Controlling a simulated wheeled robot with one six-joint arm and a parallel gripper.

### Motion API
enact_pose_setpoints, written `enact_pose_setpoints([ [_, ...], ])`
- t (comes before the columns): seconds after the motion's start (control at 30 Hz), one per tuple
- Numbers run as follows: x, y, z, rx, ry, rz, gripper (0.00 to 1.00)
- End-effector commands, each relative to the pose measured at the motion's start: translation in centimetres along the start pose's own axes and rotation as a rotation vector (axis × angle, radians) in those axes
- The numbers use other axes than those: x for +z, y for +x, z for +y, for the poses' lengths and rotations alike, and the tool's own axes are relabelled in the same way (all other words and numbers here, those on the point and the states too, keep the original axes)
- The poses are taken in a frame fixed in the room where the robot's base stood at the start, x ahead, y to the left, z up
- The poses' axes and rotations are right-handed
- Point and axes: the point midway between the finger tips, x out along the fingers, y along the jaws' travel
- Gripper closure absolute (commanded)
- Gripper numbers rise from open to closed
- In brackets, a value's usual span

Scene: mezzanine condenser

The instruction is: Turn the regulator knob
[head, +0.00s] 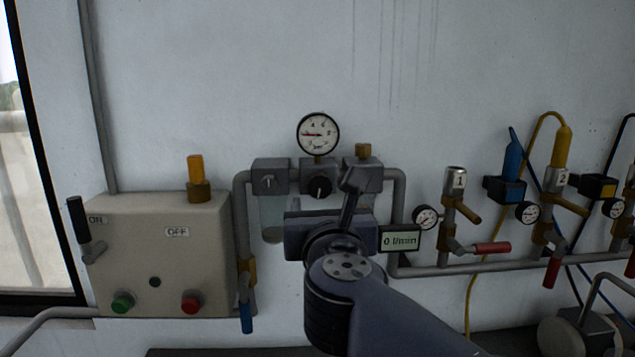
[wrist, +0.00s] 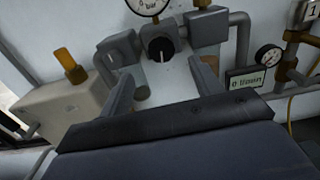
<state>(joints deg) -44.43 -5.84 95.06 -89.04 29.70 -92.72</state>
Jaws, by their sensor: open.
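The regulator knob (head: 320,187) is a black round knob with a white pointer mark, on a grey block below a round pressure gauge (head: 318,134). In the wrist view the knob (wrist: 161,49) sits at upper middle, with its mark near upright. My gripper (wrist: 163,85) is open and empty; its two fingers stand apart below the knob, one to each side, not touching it. In the head view my gripper (head: 335,205) is in front of the wall unit, and its body hides part of what lies below the knob. One finger partly covers the block at right.
A grey box (head: 165,250) with a lever and green and red buttons is at left. A flow display (head: 400,239) reads 0 l/min. Pipes, small gauges (head: 425,217) and red-handled valves (head: 490,248) stand at right. The wall above is clear.

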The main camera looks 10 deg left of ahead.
Motion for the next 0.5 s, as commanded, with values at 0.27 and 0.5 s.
enact_pose_setpoints([
  [0.27,-0.2,4.8,-0.2,-0.005,0.001,0.005,0.39],
  [0.5,-0.1,8.3,-0.2,-0.004,0.003,0.005,0.39],
])
